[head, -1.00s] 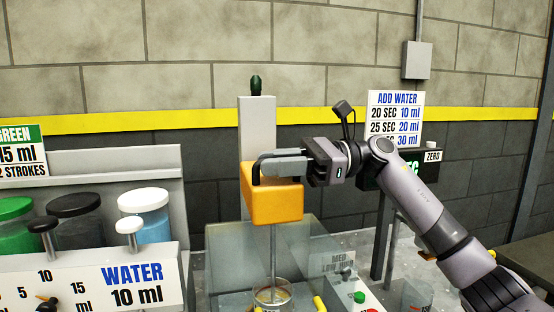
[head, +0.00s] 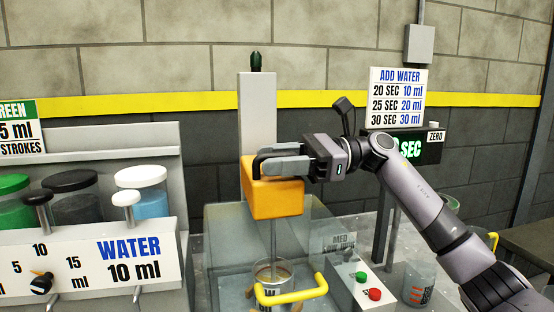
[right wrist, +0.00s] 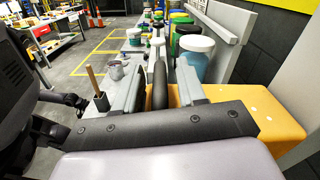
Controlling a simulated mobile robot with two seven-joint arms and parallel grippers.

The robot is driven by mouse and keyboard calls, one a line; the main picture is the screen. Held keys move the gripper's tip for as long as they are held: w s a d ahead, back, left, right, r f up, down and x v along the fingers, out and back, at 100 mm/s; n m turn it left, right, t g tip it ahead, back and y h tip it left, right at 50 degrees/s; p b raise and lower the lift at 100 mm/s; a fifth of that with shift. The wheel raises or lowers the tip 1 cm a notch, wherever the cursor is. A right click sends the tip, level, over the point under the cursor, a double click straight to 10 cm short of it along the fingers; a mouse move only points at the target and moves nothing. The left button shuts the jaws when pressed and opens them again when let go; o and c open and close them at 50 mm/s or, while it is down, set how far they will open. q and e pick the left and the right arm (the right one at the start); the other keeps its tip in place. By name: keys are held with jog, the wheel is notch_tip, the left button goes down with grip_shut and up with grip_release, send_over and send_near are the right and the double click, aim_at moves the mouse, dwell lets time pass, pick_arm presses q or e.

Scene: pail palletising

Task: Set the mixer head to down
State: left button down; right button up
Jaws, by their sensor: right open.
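The orange mixer head (head: 274,202) sits on a pale upright column (head: 258,110). In the right wrist view, the open fingers (right wrist: 160,92) stand on either side of the dark handle bar (right wrist: 160,80), with the orange head (right wrist: 262,115) to the right. My left gripper is not in view.
A clear guard with a yellow handle (head: 292,290) stands in front of the cup. Right of it is a control box with a green button (head: 361,277) and a red button (head: 375,294). The dispenser with lidded jars (head: 142,190) stands left.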

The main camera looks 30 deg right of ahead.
jog(key=b+v, duration=0.1)
jog(key=v, duration=0.6)
dwell(0.4)
